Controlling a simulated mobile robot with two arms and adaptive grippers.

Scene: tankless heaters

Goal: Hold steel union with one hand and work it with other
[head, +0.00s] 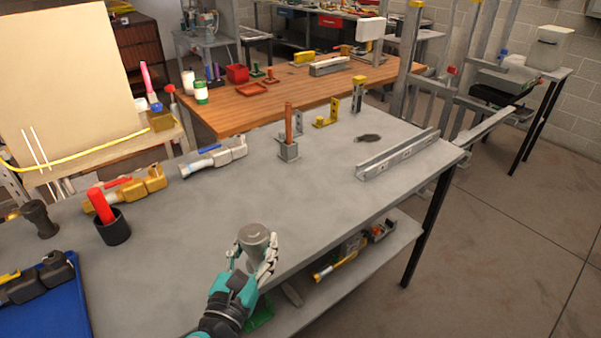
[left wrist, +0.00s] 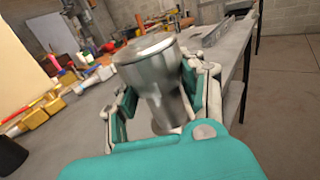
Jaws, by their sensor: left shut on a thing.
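The steel union (head: 254,240) is a grey metal piece with a wide round top and a narrower lower body. My left gripper (head: 254,262) is shut on it at the front edge of the grey workbench (head: 320,200). In the left wrist view the union (left wrist: 150,65) stands roughly upright, slightly tilted, between the fingers of my left gripper (left wrist: 155,100), with fingers on both sides. Whether its bottom touches the bench cannot be told. My right gripper is not in view.
A black cup with a red handle (head: 112,227), brass valve (head: 140,187) and silver valve (head: 213,158) lie to the left. A copper pipe on a block (head: 288,135) and a metal channel (head: 398,155) are farther back. The bench middle is clear. A lower shelf (head: 375,255) holds tools.

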